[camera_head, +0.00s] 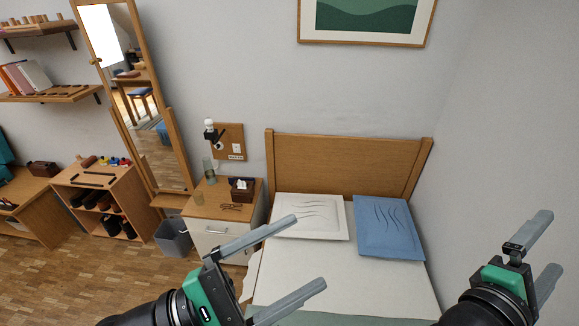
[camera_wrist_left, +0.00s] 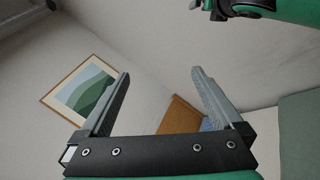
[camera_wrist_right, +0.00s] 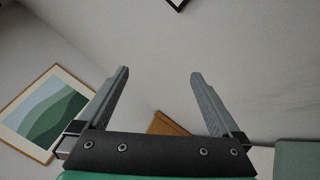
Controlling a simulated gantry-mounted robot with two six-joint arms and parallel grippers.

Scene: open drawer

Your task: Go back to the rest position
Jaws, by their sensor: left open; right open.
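My left gripper (camera_head: 310,252) is open and empty, in the air in front of the bed at the lower middle of the head view. Its two fingers (camera_wrist_left: 158,95) are wide apart in the left wrist view with nothing between them. My right gripper (camera_head: 549,254) is at the lower right of the head view, near the right wall. In the right wrist view its fingers (camera_wrist_right: 157,90) are apart and empty. The nightstand (camera_head: 224,214) stands left of the bed. Its white drawer front (camera_head: 222,240) faces forward; its lower part is partly hidden by my left gripper.
The bed (camera_head: 350,285) has a wooden headboard (camera_head: 345,165), a white pillow (camera_head: 308,217) and a blue pillow (camera_head: 388,228). A tissue box (camera_head: 242,189) and eyeglasses (camera_head: 232,206) lie on the nightstand. A grey bin (camera_head: 173,238), a leaning mirror (camera_head: 133,100) and a low shelf (camera_head: 108,200) stand to the left.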

